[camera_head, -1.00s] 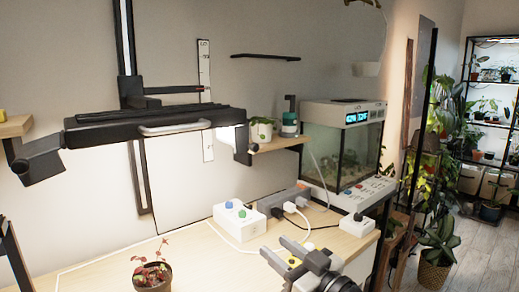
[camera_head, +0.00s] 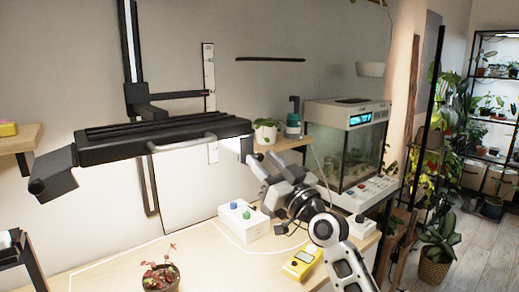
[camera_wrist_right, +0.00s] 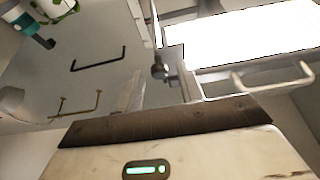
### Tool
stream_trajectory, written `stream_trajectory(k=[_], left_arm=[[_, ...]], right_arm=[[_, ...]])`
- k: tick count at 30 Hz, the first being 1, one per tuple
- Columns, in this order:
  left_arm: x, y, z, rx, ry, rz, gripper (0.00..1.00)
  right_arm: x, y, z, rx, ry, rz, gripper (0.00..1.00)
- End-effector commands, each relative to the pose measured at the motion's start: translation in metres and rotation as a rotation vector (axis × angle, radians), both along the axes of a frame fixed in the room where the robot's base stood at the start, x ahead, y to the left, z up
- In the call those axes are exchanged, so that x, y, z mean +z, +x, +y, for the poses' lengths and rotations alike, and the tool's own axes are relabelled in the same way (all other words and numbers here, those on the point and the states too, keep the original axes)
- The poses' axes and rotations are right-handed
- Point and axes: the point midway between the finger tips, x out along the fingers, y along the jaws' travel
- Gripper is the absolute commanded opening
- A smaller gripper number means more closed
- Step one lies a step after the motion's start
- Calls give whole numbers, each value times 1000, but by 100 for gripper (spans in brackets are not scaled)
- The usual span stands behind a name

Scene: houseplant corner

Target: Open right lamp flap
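The lamp (camera_head: 165,142) is a long black bar with a pale front handle, hung on the back wall. Its right flap (camera_head: 240,148) hangs down at the right end, partly hidden by my right gripper. In the right wrist view the flap's dark knob (camera_wrist_right: 160,70) shows beside the bright lit panel (camera_wrist_right: 255,42). My right gripper (camera_head: 264,164) is raised at the flap's outer side, fingers apart. In the wrist view the knob appears beyond the gap between the fingers; I cannot tell whether they touch it. The left flap (camera_head: 55,172) angles down and outward. My left gripper is not in view.
On the table below stand a potted red plant (camera_head: 160,277), a white box with knobs (camera_head: 243,222) and a yellow meter (camera_head: 302,263). A shelf with a plant (camera_head: 266,132) and a glass tank (camera_head: 350,145) lie close to the right.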

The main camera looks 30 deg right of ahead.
Motion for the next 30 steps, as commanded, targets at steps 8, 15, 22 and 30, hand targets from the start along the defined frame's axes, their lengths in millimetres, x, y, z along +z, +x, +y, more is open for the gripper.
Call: stream_trajectory(k=[8, 15, 22, 30], left_arm=[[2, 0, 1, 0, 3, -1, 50], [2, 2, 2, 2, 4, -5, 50], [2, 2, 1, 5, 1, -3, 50], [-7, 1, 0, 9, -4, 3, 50]], right_arm=[[8, 21, 1, 0, -1, 1, 38], [8, 22, 2, 0, 0, 1, 38], [8, 21, 2, 0, 0, 1, 0], [5, 25, 5, 10, -29, -1, 0]])
